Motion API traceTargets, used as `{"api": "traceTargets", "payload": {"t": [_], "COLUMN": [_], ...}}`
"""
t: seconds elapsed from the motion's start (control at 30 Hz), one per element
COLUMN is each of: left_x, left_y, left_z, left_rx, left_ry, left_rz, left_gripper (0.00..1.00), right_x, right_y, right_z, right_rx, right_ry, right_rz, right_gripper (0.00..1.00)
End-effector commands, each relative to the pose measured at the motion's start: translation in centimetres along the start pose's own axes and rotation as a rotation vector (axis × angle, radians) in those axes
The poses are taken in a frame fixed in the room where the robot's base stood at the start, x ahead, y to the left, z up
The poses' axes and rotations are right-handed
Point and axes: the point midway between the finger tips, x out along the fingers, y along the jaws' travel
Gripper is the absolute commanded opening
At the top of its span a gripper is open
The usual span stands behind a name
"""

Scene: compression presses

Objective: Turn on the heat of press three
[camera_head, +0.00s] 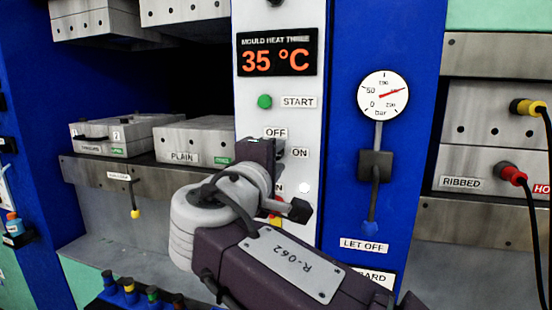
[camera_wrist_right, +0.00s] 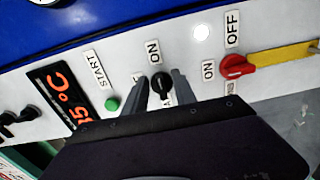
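The display of press three (camera_head: 277,52) reads "MOULD HEAT THREE 35 °C" on a white panel; part of it shows in the right wrist view (camera_wrist_right: 62,92). Below it is a green START button (camera_head: 264,101), also in the right wrist view (camera_wrist_right: 112,104). A black rotary knob (camera_wrist_right: 162,86) has an ON label (camera_wrist_right: 153,52) beside it; its other label is partly covered. My right gripper (camera_wrist_right: 161,88) is open, with a finger on each side of the knob. I cannot tell if they touch it. In the head view my gripper (camera_head: 272,155) hides the knob. My left gripper is not in view.
A red switch (camera_wrist_right: 237,69) with OFF and ON labels sits close beside my right gripper. A pressure gauge (camera_head: 383,96) with a blue-tipped LET OFF lever (camera_head: 370,226) is to the right. Moulds, one marked PLAIN (camera_head: 195,142), sit on the left press.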

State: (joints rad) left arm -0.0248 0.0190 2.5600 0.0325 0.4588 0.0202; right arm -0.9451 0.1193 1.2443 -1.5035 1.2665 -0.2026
Motion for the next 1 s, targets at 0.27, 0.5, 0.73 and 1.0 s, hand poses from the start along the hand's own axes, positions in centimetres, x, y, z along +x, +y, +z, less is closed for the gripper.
{"api": "traceTargets", "payload": {"t": [0.27,0.5,0.73,1.0], "left_x": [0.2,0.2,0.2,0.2], "left_y": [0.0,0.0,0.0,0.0], "left_z": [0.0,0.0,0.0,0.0], "left_rx": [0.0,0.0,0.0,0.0], "left_ry": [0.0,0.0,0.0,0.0], "left_rz": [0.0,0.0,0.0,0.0], "left_gripper": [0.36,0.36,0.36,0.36], "right_x": [-2.5,-7.5,-9.1,-9.1], "right_y": [0.0,0.0,0.0,0.0], "right_z": [-0.1,-0.1,0.0,0.0], "right_rx": [0.001,0.001,0.0,0.0], "right_ry": [0.006,0.006,0.0,0.0], "right_rz": [0.0,0.0,0.0,0.0], "right_gripper": [0.33,0.33,0.33,0.33]}}
